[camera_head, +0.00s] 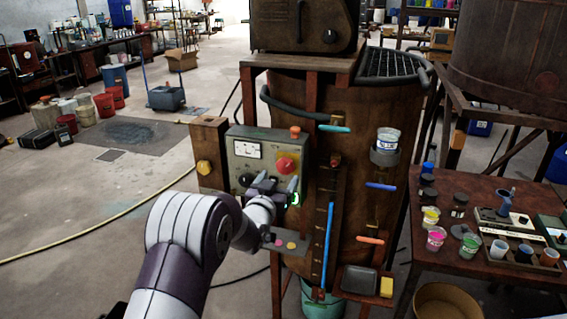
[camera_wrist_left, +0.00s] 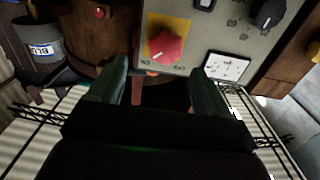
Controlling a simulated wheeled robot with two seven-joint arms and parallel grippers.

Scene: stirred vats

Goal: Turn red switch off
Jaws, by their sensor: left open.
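The red switch (camera_head: 286,164) is a rotary knob on the front of a grey control box (camera_head: 240,148) fixed to the rusty vat. In the left wrist view the red switch (camera_wrist_left: 166,46) sits on a yellow plate, with a dial gauge (camera_wrist_left: 227,66) beside it. My left gripper (camera_head: 270,184) is open and empty, just below the knob in the head view. In the left wrist view its two dark fingers (camera_wrist_left: 158,76) are spread, with the knob just beyond and between their tips. I see no contact with the knob. My right gripper is not in view.
A wooden box with a yellow knob (camera_head: 204,167) adjoins the control box on the left. A small plate with coloured buttons (camera_head: 285,243) lies below my gripper. A bench (camera_head: 440,262) with cups and instruments stands at the right.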

